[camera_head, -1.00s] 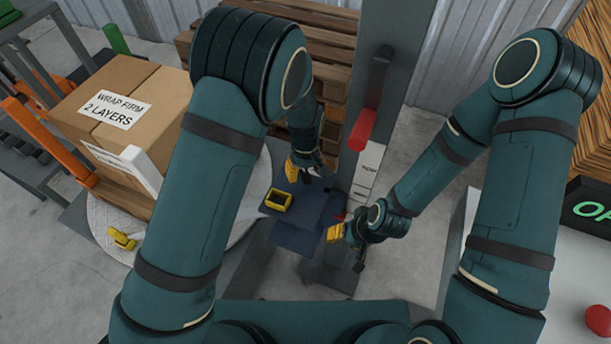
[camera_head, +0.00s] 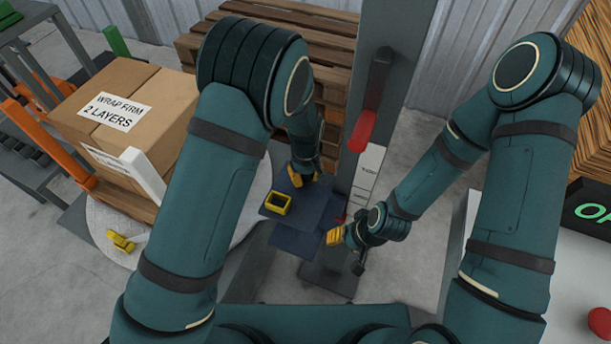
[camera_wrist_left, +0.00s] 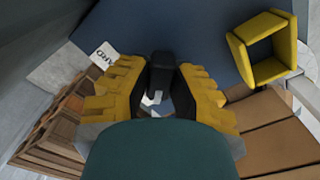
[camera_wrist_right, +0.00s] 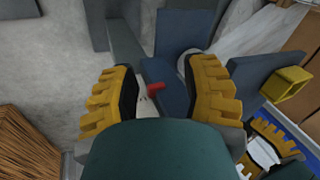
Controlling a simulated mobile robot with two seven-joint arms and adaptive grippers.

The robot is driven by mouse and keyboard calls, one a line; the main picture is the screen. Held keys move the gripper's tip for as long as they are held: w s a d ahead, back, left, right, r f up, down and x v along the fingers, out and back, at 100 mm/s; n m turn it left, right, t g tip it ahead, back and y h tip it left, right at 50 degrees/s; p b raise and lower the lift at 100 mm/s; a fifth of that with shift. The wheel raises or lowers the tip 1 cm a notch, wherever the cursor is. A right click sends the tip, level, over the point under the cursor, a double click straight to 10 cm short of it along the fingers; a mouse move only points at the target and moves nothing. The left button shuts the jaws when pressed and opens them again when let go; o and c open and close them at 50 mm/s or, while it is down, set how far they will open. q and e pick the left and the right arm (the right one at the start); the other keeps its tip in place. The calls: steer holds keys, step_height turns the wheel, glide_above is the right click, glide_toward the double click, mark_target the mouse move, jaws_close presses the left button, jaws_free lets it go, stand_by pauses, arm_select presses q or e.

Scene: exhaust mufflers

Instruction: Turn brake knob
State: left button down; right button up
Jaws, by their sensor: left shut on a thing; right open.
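A black knob (camera_wrist_left: 162,68) stands between the yellow fingers of my left gripper (camera_wrist_left: 166,82) in the left wrist view. The left gripper is shut on it; how far the knob is turned cannot be told. In the head view the left gripper (camera_head: 307,179) is at the far edge of the dark blue carriage (camera_head: 310,208), beside the grey mast, and its fingers hide the knob. My right gripper (camera_head: 342,236) is open and empty at the near right of the carriage. In the right wrist view its fingers (camera_wrist_right: 160,92) are wide apart, with a small red part (camera_wrist_right: 155,89) beyond them.
A yellow square frame (camera_head: 278,203) sits on the carriage. The mast (camera_head: 375,70) carries a red-gripped lever (camera_head: 362,131). A carton (camera_head: 128,110) stands on the turntable at left, pallets (camera_head: 335,50) behind. A red button (camera_head: 600,322) is at far right.

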mark_target(305, 176)
arm_select(q)
steer(key=m, duration=0.4)
steer(key=shift+f, duration=0.1)
steer(key=m, duration=0.4)
steer(key=shift+s, duration=0.1)
steer(key=shift+m, duration=0.5)
stand_by(0.3)
steer(key=c, duration=0.8)
jaws_free()
step_height(305, 176, up, 12)
steer(key=shift+r, duration=0.1)
